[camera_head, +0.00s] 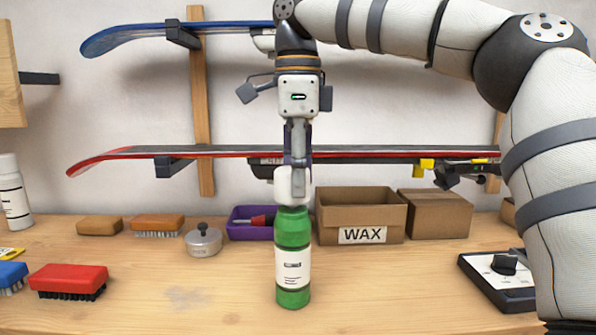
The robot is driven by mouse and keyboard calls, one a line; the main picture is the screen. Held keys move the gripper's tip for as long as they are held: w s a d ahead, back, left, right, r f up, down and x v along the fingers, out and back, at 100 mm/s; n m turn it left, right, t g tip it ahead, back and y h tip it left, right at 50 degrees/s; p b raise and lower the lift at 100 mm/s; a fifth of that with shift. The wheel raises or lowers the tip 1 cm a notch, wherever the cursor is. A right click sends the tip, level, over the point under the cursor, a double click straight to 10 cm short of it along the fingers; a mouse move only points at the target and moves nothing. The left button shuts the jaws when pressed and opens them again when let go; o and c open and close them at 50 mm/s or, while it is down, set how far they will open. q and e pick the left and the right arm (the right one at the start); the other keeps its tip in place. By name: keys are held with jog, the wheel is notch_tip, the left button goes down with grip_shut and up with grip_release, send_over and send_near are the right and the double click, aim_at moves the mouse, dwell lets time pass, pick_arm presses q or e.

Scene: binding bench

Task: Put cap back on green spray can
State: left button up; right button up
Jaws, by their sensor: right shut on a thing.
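The green spray can (293,240) stands upright on the bench, with a white label on its front. A white cap (292,186) sits at the top of the can, in line with it. My right gripper (294,168) points straight down from above and is shut on the white cap. The cap's lower edge meets the can's shoulder in this view; whether it is fully seated I cannot tell. My left gripper is not in view.
Behind the can are a purple tray (240,231), a WAX box (350,224) and a closed carton (434,213). A small lidded pot (203,241), brushes (68,281) and a white bottle (14,192) stand left. A dial box (497,281) lies right. Front bench is clear.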

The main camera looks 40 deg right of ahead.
jog(key=shift+f, duration=1.15)
dwell(1.8)
jog(key=o, duration=1.2)
jog(key=shift+o, duration=0.2)
jog(key=shift+r, duration=3)
jog(key=shift+c, duration=0.5)
grip_shut()
